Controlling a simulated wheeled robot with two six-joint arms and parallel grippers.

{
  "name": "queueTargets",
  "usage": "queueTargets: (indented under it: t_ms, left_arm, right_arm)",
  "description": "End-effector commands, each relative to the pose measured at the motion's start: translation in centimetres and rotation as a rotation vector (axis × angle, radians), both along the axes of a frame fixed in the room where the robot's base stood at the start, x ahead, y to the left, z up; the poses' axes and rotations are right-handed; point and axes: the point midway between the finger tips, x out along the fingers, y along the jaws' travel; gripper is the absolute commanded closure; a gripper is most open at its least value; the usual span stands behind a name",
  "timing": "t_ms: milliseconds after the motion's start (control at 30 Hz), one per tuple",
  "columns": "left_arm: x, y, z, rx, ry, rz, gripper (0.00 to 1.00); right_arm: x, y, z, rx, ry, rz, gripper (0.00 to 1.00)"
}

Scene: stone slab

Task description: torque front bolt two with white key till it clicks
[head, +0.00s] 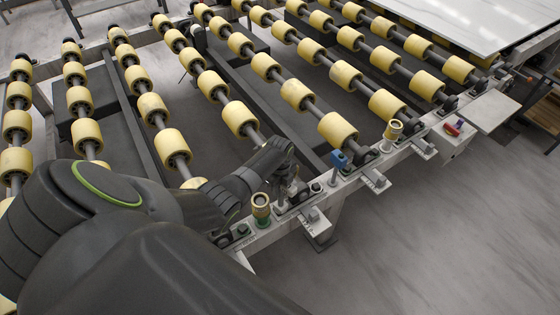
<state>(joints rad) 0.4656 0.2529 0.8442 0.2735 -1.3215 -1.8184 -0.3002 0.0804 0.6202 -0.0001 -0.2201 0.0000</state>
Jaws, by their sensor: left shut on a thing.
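My left gripper (285,175) reaches over the front rail (362,172) of the roller table, pointing away from me. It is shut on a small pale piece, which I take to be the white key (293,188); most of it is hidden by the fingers. The key is upright at the rail, among dark bearing blocks and bolts. Whether it sits on a bolt head is too small to tell. A blue-headed key (338,159) stands upright on the rail just right of the gripper. My right gripper is not in view.
A grey box (452,138) carries red and blue items. Rows of yellow rollers (296,95) lie behind. Floor in front is clear.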

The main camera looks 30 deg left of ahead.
Motion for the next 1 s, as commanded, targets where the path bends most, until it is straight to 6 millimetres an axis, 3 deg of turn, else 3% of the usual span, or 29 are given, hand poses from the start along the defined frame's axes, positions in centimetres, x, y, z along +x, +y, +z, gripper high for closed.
queueTargets:
  t_ms: [167,1000]
  left_arm:
    - [0.1,0.0,0.1,0.002,-0.001,-0.132,1.0]
    - [0.1,0.0,3.6,0.001,-0.002,-0.12,1.0]
  right_arm:
    - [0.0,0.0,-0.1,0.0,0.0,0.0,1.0]
    - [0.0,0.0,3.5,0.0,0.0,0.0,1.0]
